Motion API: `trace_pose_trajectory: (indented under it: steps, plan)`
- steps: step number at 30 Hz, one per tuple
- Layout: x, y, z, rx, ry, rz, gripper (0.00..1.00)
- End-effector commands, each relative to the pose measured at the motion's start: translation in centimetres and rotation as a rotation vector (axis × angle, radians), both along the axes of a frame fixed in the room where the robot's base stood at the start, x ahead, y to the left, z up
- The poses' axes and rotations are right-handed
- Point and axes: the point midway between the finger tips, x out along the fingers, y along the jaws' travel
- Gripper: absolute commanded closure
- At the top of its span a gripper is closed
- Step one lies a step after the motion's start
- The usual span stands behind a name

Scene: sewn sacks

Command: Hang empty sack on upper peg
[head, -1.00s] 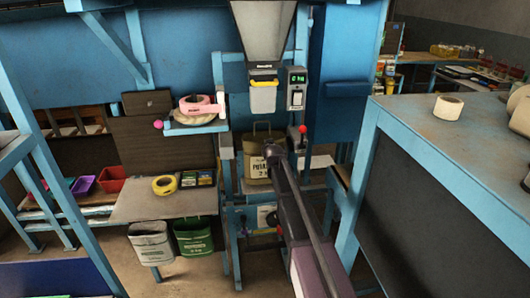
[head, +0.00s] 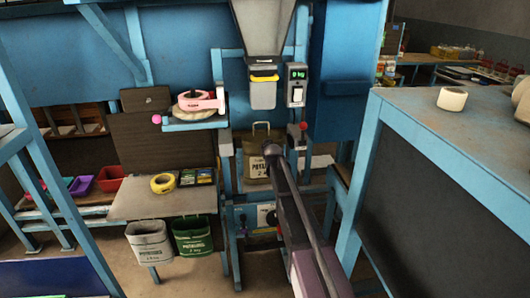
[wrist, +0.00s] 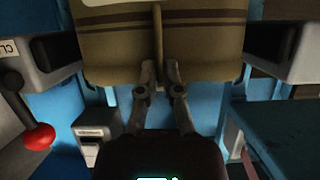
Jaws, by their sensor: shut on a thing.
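A tan-brown sack (head: 256,165) with dark print and a loop handle at its top is upright in the bay below the filling spout (head: 262,90). My gripper (head: 270,150) is in front of it, its tips hidden by my arm in the head view. Whether the sack is empty is not clear. I cannot make out the upper peg.
Grey clamp blocks (wrist: 50,55) flank the sack, with a red-knobbed lever (wrist: 38,136) at left. A white sack (head: 150,245) and a green sack (head: 193,236) hang below the small table (head: 135,205). A large bench (head: 410,105) stands close at right.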

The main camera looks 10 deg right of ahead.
Motion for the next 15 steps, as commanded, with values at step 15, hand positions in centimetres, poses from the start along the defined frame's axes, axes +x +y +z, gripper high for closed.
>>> trace_pose_trajectory:
  steps: [15]
  plan:
    - [0.00, 0.01, -0.52, 0.000, 0.000, 0.000, 1.00]
